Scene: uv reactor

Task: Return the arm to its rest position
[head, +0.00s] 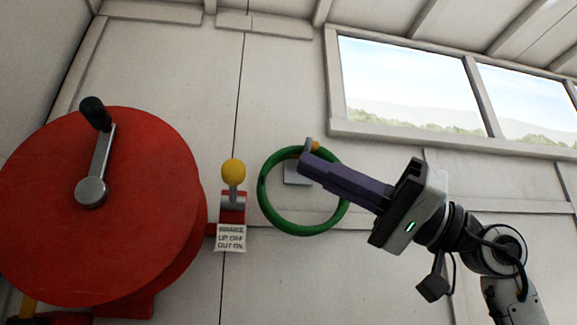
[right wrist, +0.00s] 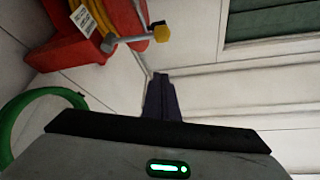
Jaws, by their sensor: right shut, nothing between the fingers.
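My right gripper (head: 308,163) reaches in from the right with its long purple fingers shut and nothing between them. Its fingertips show in front of the upper right part of a green ring (head: 264,205) on the wall; I cannot tell whether they touch it. In the right wrist view the shut fingers (right wrist: 161,84) point up the picture, and part of the green ring (right wrist: 12,122) is at the left edge. My left gripper is not in view.
A large red drum (head: 140,215) with a black-handled crank (head: 102,165) fills the left. Beside it stands a yellow-knobbed lever (head: 233,171) above a label (head: 231,238). A window (head: 412,88) is at the upper right. Wall below the ring is clear.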

